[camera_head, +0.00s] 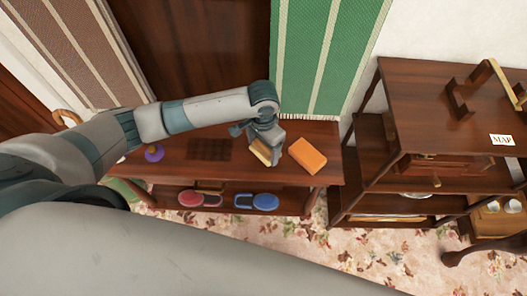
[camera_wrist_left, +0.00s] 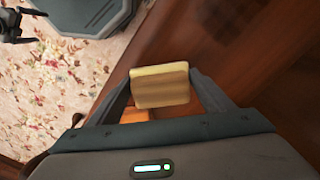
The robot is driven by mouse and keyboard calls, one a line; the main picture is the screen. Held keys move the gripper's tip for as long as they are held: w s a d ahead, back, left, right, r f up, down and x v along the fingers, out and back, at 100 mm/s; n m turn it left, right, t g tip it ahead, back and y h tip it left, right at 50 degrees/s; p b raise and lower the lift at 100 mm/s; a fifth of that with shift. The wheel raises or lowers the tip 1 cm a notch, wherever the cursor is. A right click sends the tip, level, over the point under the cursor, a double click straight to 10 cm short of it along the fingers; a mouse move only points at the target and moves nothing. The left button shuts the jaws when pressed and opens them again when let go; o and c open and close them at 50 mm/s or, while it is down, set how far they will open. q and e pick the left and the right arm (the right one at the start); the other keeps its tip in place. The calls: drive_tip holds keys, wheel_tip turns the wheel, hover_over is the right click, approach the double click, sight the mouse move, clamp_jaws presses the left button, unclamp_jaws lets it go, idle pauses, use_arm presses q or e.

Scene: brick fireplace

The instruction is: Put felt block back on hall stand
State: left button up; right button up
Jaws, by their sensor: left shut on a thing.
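My left gripper (camera_head: 266,143) is over the right half of a low dark wood stand (camera_head: 225,140). It is shut on a small pale yellow block (camera_head: 260,152), likely the felt block. In the left wrist view the block (camera_wrist_left: 160,86) sits between the two fingers of the left gripper (camera_wrist_left: 162,80). I cannot tell whether the block touches the stand top. A dark gripper, probably my right one (camera_wrist_left: 14,26), shows at the top left corner of the wrist view; its jaw opening is unclear.
An orange block (camera_head: 307,155) lies just right of the gripper on the stand top. A purple round thing (camera_head: 154,153) lies at the left. Red and blue slippers (camera_head: 257,201) are on the lower shelf. A taller dark shelf unit (camera_head: 420,105) stands at the right.

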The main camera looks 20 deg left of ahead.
sight(263, 155)
drive_tip(key=shift+d, duration=0.45)
use_arm(q)
wheel_tip(263, 155, down, 3)
drive_tip(key=shift+f+p, duration=0.2)
drive_tip(key=shift+p, duration=0.45)
drive_tip(key=shift+f, duration=0.3)
use_arm(e)
drive_tip(key=shift+r, duration=0.65)
use_arm(q)
drive_tip(key=shift+f, duration=0.1)
use_arm(e)
drive_tip(key=shift+a, duration=0.1)
use_arm(q)
drive_tip(key=o, duration=0.9)
use_arm(e)
drive_tip(key=shift+a, duration=0.15)
